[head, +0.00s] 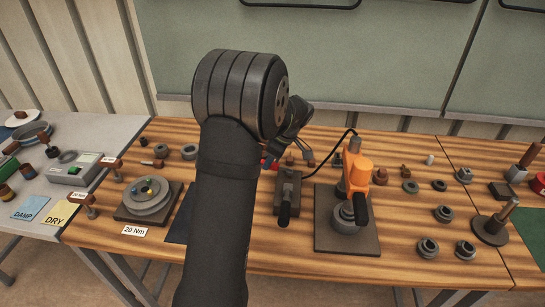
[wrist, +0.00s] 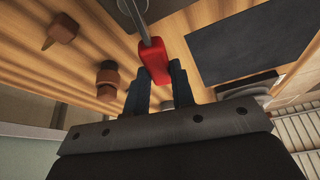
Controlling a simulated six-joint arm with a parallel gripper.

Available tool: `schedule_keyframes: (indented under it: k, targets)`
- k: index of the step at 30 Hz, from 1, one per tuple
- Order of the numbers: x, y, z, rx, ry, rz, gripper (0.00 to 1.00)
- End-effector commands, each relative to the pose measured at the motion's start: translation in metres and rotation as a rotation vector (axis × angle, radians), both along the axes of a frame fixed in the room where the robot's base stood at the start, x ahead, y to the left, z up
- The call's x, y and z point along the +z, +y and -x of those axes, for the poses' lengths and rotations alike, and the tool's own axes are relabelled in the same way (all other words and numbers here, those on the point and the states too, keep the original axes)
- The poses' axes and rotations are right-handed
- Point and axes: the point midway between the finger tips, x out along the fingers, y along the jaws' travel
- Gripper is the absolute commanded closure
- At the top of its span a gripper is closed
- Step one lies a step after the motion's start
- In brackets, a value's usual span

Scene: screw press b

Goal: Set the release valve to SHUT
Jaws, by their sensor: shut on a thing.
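A red handle (wrist: 154,60) on a thin grey rod, apparently the release valve's lever, sits between my gripper's (wrist: 158,74) two dark fingers in the wrist view. My gripper is shut on it. In the head view only a bit of the red handle (head: 269,164) shows beside my arm, left of the grey pump block (head: 289,187) with its black handle. My arm hides the fingers there. No SHUT marking is readable in either view, so the valve's setting cannot be told.
A black hose joins the pump block to an orange press (head: 357,172) on a dark plate, close on the right. A round grey fixture (head: 148,194) with a 20 Nm label stands left. Several grey rings and fittings lie at right. A dark mat (wrist: 247,43) lies near the handle.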

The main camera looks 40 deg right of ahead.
Motion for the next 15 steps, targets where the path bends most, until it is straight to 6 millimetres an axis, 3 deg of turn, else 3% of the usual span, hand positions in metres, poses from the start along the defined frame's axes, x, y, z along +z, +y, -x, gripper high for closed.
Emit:
schedule_keyframes:
  k: [15]
  targets:
    - [-0.0006, 0.0112, 0.0098, 0.225, 0.001, 0.001, 1.00]
